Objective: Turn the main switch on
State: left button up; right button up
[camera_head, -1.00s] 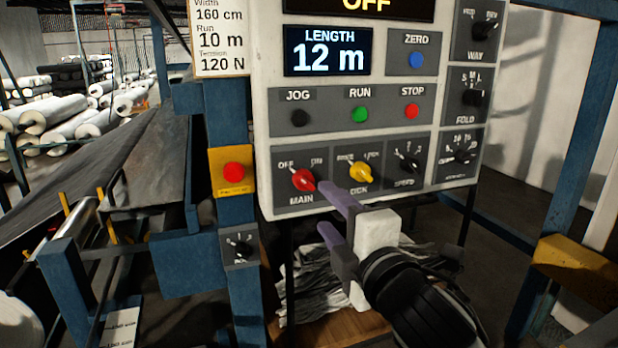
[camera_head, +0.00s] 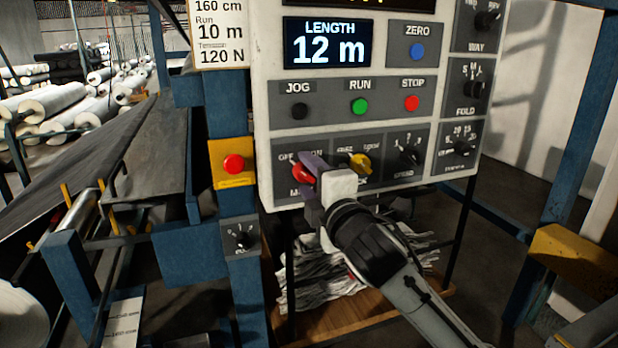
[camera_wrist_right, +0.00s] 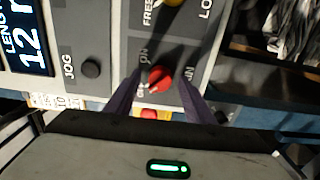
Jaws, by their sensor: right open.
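The main switch (camera_head: 300,174) is a red rotary knob at the lower left of the white control panel (camera_head: 262,100), partly covered by my gripper in the head view. In the right wrist view the red knob (camera_wrist_right: 160,78) shows between the two fingers, and its pale pointer end looks turned toward the OFF mark. My right gripper (camera_head: 305,180) is open, with its purple fingers on either side of the knob; they also show in the right wrist view (camera_wrist_right: 159,100). I cannot tell whether the fingers touch the knob. My left gripper is not in view.
A yellow knob (camera_head: 360,164) sits just right of the main switch, with a black speed knob (camera_head: 408,156) beyond. JOG (camera_head: 299,111), RUN (camera_head: 360,106) and STOP (camera_head: 412,103) buttons are above. A red button on a yellow box (camera_head: 233,164) is to the left.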

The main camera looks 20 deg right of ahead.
jog(key=c, duration=1.1)
jog(key=shift+m, duration=0.4)
jog(key=m, duration=0.3)
jog(key=shift+m, duration=0.4)
jog(key=m, duration=0.4)
jog(key=shift+m, duration=0.3)
jog(key=m, duration=0.4)
jog(key=shift+a, duration=0.1)
jog(key=m, duration=0.4)
jog(key=shift+m, duration=0.3)
jog(key=o, duration=1.1)
